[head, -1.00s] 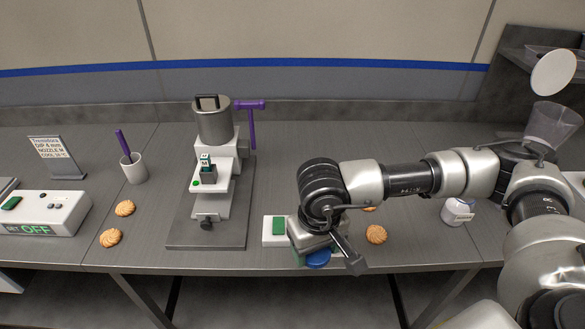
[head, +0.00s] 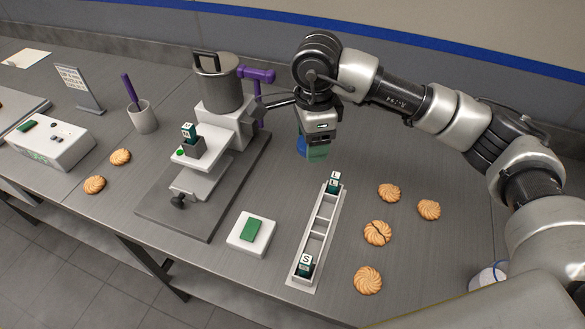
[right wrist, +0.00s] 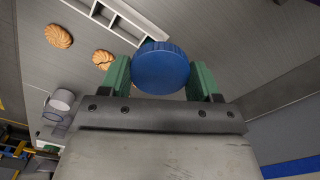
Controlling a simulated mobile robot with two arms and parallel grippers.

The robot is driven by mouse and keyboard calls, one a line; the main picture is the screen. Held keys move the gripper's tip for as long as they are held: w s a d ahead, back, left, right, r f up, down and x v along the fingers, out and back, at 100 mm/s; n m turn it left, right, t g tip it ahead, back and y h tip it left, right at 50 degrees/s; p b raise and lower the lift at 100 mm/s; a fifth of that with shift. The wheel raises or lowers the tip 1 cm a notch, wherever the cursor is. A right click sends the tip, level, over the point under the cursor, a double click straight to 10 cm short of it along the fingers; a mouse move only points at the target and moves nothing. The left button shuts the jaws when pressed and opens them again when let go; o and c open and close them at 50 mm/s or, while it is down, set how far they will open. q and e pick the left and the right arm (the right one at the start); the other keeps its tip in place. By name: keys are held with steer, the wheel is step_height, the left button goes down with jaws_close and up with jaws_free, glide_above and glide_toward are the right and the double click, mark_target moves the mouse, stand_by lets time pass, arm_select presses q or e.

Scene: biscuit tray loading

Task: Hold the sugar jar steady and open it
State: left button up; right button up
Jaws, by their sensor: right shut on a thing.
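A round blue piece with a ridged edge, like a screw lid (right wrist: 160,68), sits between the green fingers of my right gripper in the right wrist view. In the head view my right gripper (head: 314,150) is shut on it above the table, right of the purple-handled machine. A small white jar (head: 488,276) stands at the lower right of the head view, partly hidden by my arm. It seems to show in the right wrist view as a pale cylinder (right wrist: 62,98) with a blue ring. I cannot read its label. My left gripper is not in view.
A narrow white rack (head: 318,240) holds lettered blocks at its ends. Several biscuits (head: 377,232) lie right of it. A white box with a green button (head: 251,233) is left of it. The machine (head: 217,110) stands behind, near a cup (head: 142,116).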

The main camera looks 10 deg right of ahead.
steer(key=m, duration=0.2)
steer(key=w+m, duration=0.1)
steer(key=w+a+m+b, duration=0.1)
steer(key=m, duration=0.1)
steer(key=shift+w+r+m, duration=0.1)
steer(key=shift+r+m, duration=0.2)
steer(key=shift+r, duration=0.1)
steer(key=w+m, duration=0.2)
steer(key=m, duration=0.3)
steer(key=p, duration=0.2)
glide_above(297, 185)
steer(key=shift+m, duration=0.4)
step_height(297, 185, down, 12)
steer(key=shift+a+f, duration=0.1)
steer(key=shift+f, duration=0.05)
step_height(297, 185, down, 4)
steer(key=shift+f+p, duration=0.15)
steer(key=shift+p, duration=0.45)
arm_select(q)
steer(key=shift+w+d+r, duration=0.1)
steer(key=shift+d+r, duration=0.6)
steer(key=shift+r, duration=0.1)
arm_select(e)
steer(key=shift+f, duration=0.1)
